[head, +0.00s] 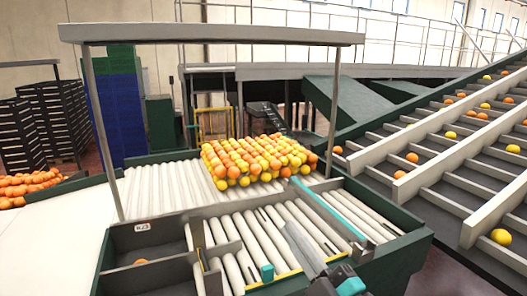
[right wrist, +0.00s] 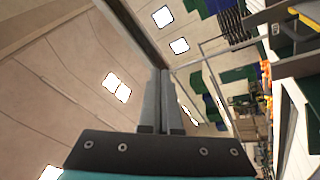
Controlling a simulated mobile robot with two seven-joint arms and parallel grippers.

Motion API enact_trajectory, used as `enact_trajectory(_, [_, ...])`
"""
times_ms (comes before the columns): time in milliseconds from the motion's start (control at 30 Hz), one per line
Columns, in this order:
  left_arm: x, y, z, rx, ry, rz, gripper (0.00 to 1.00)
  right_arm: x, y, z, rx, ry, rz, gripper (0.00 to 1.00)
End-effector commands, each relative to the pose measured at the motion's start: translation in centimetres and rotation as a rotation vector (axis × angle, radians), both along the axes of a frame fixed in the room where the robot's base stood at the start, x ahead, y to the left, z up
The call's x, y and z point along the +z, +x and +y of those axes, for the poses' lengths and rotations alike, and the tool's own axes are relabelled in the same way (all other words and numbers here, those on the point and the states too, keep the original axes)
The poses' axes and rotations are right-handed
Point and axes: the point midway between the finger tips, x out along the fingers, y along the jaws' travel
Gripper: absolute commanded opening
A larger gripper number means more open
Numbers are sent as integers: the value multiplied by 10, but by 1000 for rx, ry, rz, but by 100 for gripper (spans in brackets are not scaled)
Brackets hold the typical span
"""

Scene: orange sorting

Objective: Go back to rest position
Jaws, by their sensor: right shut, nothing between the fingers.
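My right gripper (head: 291,230) comes in from the bottom of the head view, over the front rollers. In the right wrist view its two grey fingers (right wrist: 161,75) are together, with nothing between them. A block of orange and yellow fruit (head: 258,160) sits on the roller table (head: 160,192), beyond and apart from the gripper. My left gripper cannot be made out in the head view.
A grey overhead bar (head: 210,34) on posts spans the table. A dark bin (head: 150,240) at front left holds an orange fruit (head: 140,262). Sloping conveyors (head: 440,190) with scattered fruit rise at right. More oranges (head: 28,184) lie at far left, near stacked dark crates (head: 50,120).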

Motion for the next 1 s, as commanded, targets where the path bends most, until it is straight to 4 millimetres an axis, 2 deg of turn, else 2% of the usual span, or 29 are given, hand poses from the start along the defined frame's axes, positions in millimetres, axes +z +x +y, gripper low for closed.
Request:
enact_trajectory(33, [0, 2, 0, 0, -1, -3, 98, -9, 3, -17, -78, 67, 74, 0])
enact_trajectory(133, [0, 4, 0, 0, 0, -6, 98, -36, 6, -51, -229, 173, 236, 0])
enact_trajectory(233, [0, 5, 0, 0, -1, -8, 98, -73, 0, -81, -369, 261, 419, 0])
enact_trajectory(333, [0, 5, -1, 0, -1, -9, 98, -116, -18, -104, -491, 324, 621, 0])
enact_trajectory(400, [0, 5, -1, 0, -1, -9, 98, -148, -37, -116, -566, 358, 774, 0])
enact_trajectory(500, [0, 6, -1, 0, -1, -10, 98, -189, -73, -124, -649, 388, 993, 0])
enact_trajectory(600, [0, 6, -1, 0, -1, -10, 98, -222, -112, -126, -703, 400, 1196, 0])
enact_trajectory(700, [0, 6, -1, 0, -1, -10, 98, -245, -149, -123, -732, 399, 1375, 0])
enact_trajectory(900, [0, 6, -1, 0, -1, -10, 98, -270, -221, -110, -742, 377, 1685, 0])
enact_trajectory(933, [-1, 6, -1, 0, -1, -10, 98, -275, -229, -108, -741, 371, 1720, 0])
enact_trajectory(1000, [-12, 6, -1, 0, -1, -11, 98, -304, -221, -108, -746, 365, 1714, 0])
